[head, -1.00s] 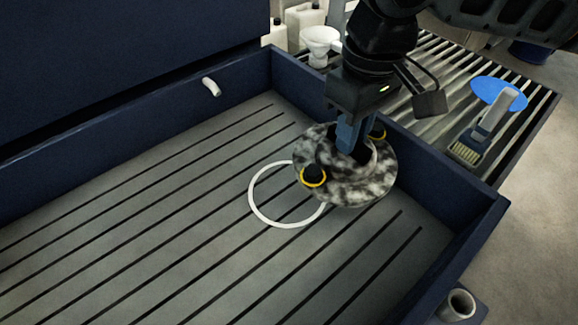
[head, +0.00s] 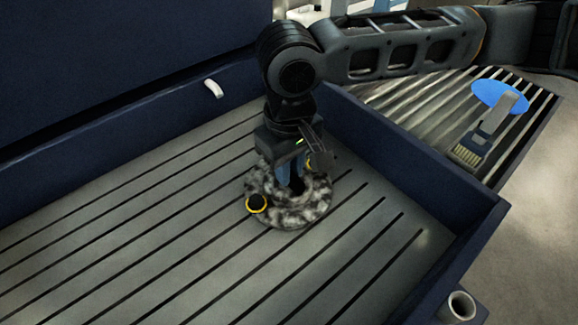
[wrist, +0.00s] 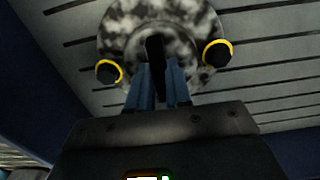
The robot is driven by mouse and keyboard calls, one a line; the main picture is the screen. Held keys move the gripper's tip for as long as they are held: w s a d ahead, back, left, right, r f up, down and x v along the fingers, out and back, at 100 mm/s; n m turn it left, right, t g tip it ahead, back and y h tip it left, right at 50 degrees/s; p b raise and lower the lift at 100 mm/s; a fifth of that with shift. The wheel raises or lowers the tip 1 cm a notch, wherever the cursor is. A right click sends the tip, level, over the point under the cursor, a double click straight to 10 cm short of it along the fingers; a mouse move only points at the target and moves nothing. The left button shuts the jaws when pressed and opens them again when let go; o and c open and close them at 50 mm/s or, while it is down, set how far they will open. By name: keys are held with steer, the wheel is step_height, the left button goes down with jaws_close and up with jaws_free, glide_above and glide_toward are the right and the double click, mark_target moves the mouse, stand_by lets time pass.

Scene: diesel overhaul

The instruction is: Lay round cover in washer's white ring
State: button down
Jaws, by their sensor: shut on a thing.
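The round cover (head: 302,213) is a mottled grey and white disc with dark yellow-rimmed knobs. My gripper (head: 290,180) is shut on its middle from above. The wrist view shows my gripper's blue fingers (wrist: 156,85) closed on a dark upright part at the centre of the cover (wrist: 120,20). The cover is at or just above the slatted floor of the washer (head: 150,225); I cannot tell whether it touches. The white ring is not visible now; the cover and my gripper are over the place where it showed earlier.
The washer's dark blue walls (head: 420,160) stand around the floor, with a short white spout (head: 213,88) at the back. A slatted side shelf to the right holds a brush (head: 485,130) and a blue disc (head: 500,95). The floor to the left is clear.

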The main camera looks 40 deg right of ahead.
steer(key=shift+f, duration=0.35)
steer(key=c, duration=1.1)
jaws_free()
steer(key=shift+o, duration=0.2)
step_height(320, 180, up, 12)
steer(key=shift+r+p, duration=0.15)
steer(key=shift+p, duration=0.25)
